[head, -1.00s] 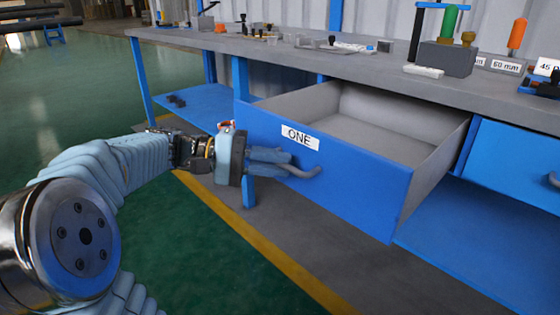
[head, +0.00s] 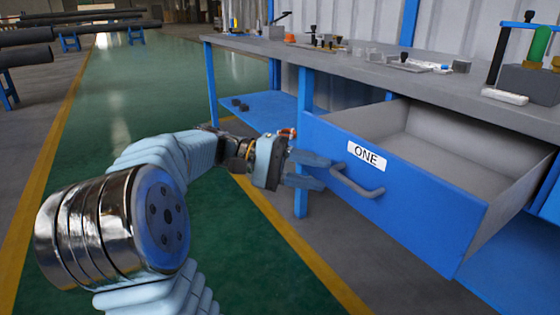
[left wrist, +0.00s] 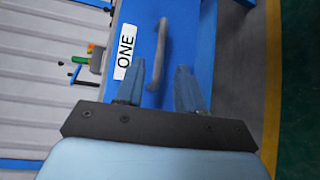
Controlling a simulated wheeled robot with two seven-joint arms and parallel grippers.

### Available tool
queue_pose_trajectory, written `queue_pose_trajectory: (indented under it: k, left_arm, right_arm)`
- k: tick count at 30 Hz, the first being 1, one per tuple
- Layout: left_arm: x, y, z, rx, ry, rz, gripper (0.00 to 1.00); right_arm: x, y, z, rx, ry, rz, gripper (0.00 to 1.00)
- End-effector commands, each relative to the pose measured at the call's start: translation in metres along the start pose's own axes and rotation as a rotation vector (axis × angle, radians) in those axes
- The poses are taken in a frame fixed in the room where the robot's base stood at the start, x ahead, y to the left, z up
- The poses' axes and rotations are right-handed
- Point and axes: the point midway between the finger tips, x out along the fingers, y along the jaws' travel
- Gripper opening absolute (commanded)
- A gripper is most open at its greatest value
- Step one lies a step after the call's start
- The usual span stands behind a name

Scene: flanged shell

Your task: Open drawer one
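Drawer one (head: 420,205) is a blue-fronted drawer with a white ONE label (head: 367,156), pulled well out from under the workbench. Its grey inside looks empty. Its grey bar handle (head: 357,185) sits below the label and is clear of the fingers. My left gripper (head: 322,172) is just left of the handle, fingers apart with nothing between them. In the left wrist view the open fingers (left wrist: 162,85) point toward the handle (left wrist: 160,50), with a gap before it. My right gripper is in neither view.
The grey workbench top (head: 380,68) carries several small parts, a white piece (head: 505,97) and a stand with a green-handled tool (head: 541,43). A blue bench leg (head: 303,120) stands behind my left gripper. Green floor (head: 140,90) is open to the left.

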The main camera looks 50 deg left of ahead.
Motion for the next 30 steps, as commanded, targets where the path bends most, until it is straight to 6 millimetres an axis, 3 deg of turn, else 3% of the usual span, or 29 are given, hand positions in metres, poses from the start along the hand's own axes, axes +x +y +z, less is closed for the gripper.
queue_pose_trajectory:
  k: [6, 12, 30]
  left_arm:
    - [-0.054, 0.001, -0.001, -0.001, 0.003, -0.001, 0.38]
    - [-0.084, 0.0, -0.001, -0.002, 0.002, -0.001, 0.38]
    - [-0.091, 0.0, 0.0, 0.0, 0.0, -0.001, 0.38]
  right_arm:
    - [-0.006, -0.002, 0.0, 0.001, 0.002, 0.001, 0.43]
    - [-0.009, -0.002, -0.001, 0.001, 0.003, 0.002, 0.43]
    - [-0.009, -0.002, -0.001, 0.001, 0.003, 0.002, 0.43]
